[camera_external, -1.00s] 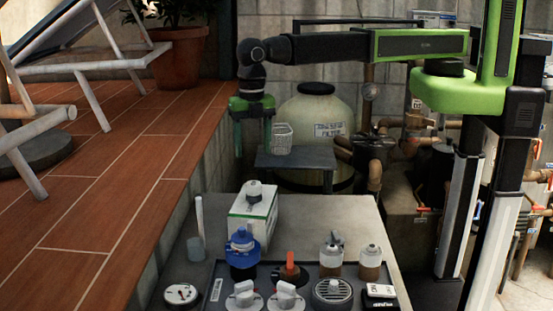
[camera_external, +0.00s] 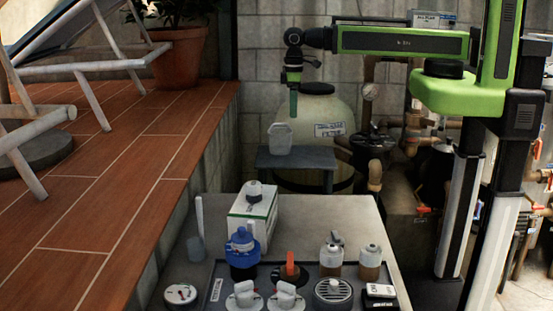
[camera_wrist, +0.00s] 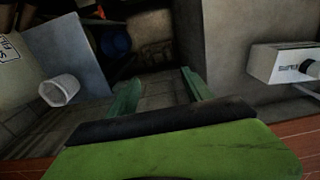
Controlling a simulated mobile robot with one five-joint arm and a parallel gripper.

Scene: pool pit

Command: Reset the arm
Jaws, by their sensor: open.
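My gripper (camera_external: 293,104) hangs from the shortened green and black arm, in front of the tank and above the small grey table. It points down, side-on to the outside camera. In the wrist view its two green fingers (camera_wrist: 161,90) are apart with nothing between them. A light grey basket (camera_external: 280,139) stands on the small grey table (camera_external: 318,158), below and slightly left of my gripper and apart from it. It also shows at the left of the wrist view, as a whitish cup shape.
A round beige tank (camera_external: 335,108) stands behind the table, with pipes to its right. A counter (camera_external: 345,210) in front holds a white and green box (camera_external: 252,214), a blue-capped fitting (camera_external: 242,252) and several pool parts. A raised tiled deck (camera_external: 120,165) lies at left.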

